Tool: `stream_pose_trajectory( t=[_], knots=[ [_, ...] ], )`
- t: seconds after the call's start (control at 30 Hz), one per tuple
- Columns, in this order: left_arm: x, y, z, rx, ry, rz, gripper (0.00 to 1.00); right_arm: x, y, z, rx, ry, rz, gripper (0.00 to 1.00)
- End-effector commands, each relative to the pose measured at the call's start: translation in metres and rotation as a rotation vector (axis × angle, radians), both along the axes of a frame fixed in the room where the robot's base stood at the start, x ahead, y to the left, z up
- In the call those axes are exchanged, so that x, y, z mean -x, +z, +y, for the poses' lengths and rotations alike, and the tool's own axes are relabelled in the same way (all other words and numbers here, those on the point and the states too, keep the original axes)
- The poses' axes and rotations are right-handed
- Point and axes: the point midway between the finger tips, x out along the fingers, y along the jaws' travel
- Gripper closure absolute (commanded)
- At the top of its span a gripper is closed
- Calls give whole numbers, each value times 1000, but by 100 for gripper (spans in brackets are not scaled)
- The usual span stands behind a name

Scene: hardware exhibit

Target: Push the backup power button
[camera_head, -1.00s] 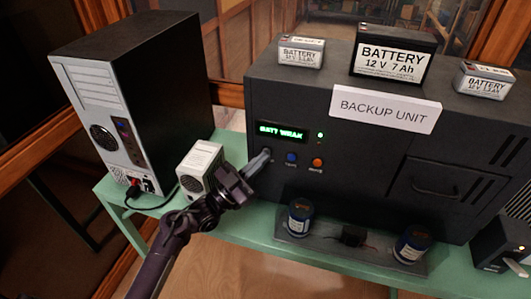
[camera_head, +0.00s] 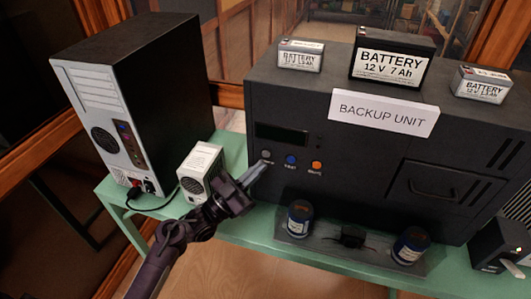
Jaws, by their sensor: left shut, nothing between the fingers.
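The backup unit (camera_head: 350,155) is a large dark grey box on a green table, with a white "BACKUP UNIT" sign on its front. Its display (camera_head: 281,134) is dark. Below it are a grey button (camera_head: 266,154), a blue button (camera_head: 291,160) and an orange button (camera_head: 316,167); their small labels are too small to read surely. My left gripper (camera_head: 262,167) is shut and empty, its fingertips just below the grey button; I cannot tell whether they touch the panel. My right gripper is not in view.
A computer tower (camera_head: 130,100) and a small white box (camera_head: 201,168) stand on the green table (camera_head: 235,152) at left. Batteries (camera_head: 393,57) sit on top of the unit. Blue cylinders (camera_head: 300,218) stand on a low shelf in front, and a dark box (camera_head: 497,245) at right.

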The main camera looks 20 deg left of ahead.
Motion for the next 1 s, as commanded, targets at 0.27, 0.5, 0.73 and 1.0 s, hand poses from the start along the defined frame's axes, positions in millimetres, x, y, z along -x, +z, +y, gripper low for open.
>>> stream_pose_trajectory(
  t=[0.27, 0.5, 0.73, 1.0],
  knots=[
    [29, 3, 1, -2, 1, 1, 100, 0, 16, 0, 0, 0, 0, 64],
    [45, 2, 2, -1, 0, -1, 100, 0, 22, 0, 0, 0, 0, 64],
    [46, 1, 2, 0, 0, -1, 100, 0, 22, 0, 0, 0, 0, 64],
    [45, 0, 1, -7, 2, 5, 100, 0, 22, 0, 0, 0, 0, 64]
  ],
)
